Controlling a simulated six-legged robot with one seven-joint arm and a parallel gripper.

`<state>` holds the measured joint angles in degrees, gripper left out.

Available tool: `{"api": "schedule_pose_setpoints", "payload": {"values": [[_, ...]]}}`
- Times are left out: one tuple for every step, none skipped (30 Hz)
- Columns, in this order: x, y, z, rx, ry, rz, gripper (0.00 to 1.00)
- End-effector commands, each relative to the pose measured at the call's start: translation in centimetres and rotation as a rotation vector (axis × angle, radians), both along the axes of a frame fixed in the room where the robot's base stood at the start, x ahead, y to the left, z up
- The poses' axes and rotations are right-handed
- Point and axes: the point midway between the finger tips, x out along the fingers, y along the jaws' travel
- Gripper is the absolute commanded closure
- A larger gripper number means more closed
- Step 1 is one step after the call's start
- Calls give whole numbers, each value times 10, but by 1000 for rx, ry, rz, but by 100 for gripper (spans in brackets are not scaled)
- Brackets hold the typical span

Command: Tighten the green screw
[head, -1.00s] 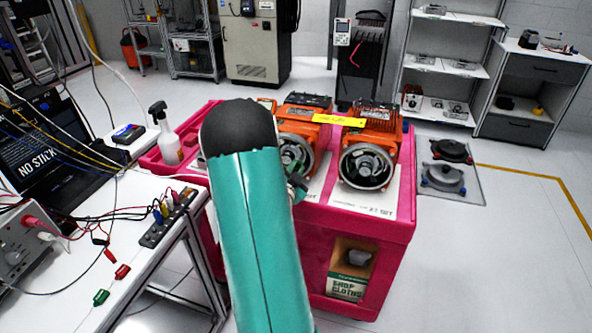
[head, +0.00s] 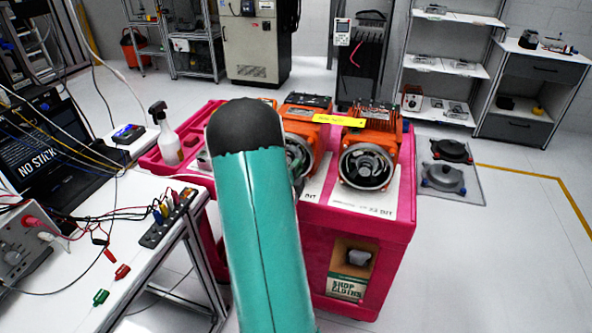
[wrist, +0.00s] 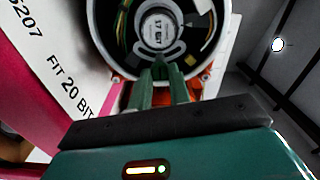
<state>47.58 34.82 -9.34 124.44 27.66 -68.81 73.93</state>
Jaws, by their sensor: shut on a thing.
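In the wrist view my gripper (wrist: 163,68) points into the round open end of a motor housing (wrist: 97,52). Its two green fingers are shut at the lower edge of an encoder (wrist: 160,24) marked 17 BIT. What they hold looks to be the green screw, mostly hidden between the fingertips; its seating cannot be told. In the head view this is the middle orange motor (head: 303,108), partly behind my teal arm. My gripper is hidden there.
A second orange motor (head: 367,163) stands to the right on the pink cart (head: 385,232). The spray bottle (head: 166,134) and the white bench with cables (head: 70,265) are at left.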

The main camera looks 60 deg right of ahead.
Motion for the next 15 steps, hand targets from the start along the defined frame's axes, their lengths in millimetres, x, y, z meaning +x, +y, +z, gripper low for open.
{"api": "schedule_pose_setpoints", "payload": {"values": [[0,1,0,2,-7,1,100],[0,1,0,3,-10,1,100],[0,1,0,3,-12,1,100],[0,1,0,3,-14,1,100],[0,1,0,3,-15,1,100],[0,1,-1,4,-16,1,100],[0,1,-1,4,-16,1,100],[0,1,-1,4,-16,1,100],[0,1,-1,4,-16,1,100],[0,1,-1,3,-15,1,100],[0,1,-1,3,-15,1,100],[0,1,-1,3,-15,1,100],[0,1,-1,3,-15,1,100],[0,1,-1,3,-15,1,100],[0,1,-1,3,-15,1,75]]}}
